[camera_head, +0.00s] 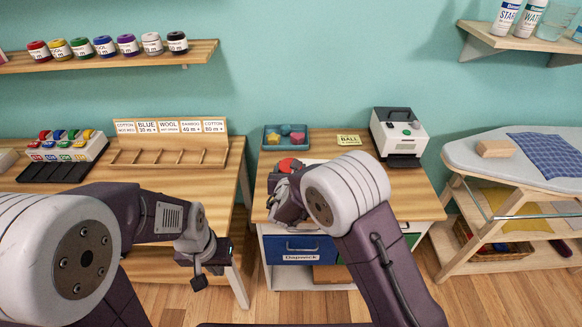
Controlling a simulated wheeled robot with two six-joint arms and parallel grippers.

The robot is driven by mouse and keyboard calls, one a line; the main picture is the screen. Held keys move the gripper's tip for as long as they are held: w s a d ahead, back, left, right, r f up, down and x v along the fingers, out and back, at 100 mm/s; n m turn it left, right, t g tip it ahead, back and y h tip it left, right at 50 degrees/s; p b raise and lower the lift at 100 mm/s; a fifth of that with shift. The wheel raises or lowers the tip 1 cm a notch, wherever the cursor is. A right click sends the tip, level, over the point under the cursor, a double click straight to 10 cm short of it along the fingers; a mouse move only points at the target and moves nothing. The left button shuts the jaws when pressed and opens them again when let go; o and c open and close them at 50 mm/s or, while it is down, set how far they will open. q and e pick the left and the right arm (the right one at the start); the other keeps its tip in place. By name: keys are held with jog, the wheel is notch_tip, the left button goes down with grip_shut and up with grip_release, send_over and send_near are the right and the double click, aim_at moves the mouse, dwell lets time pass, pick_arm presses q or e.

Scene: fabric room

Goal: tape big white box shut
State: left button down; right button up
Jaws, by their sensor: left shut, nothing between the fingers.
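I do not see a thing that is clearly a big white box, nor tape. A pale, flat surface shows at the table (416,200) behind my right arm, mostly hidden, and I cannot tell what it is. A red rounded thing (287,164) sits there, just beyond my right wrist. My right gripper (276,204) is over the front left of this table; its fingers are too hidden to judge.
A white-and-black machine (398,134) and a teal tray (284,137) of colourful pieces stand at the table's back. An ironing board (532,165) stands right. Shelves hang above.

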jog(key=shift+f+b, duration=0.75)
jog(key=shift+f, duration=0.05)
dwell(0.8)
jog(key=shift+f+b, duration=0.1)
jog(key=shift+b, duration=0.2)
jog(key=shift+b, duration=2.5)
dwell(3.6)
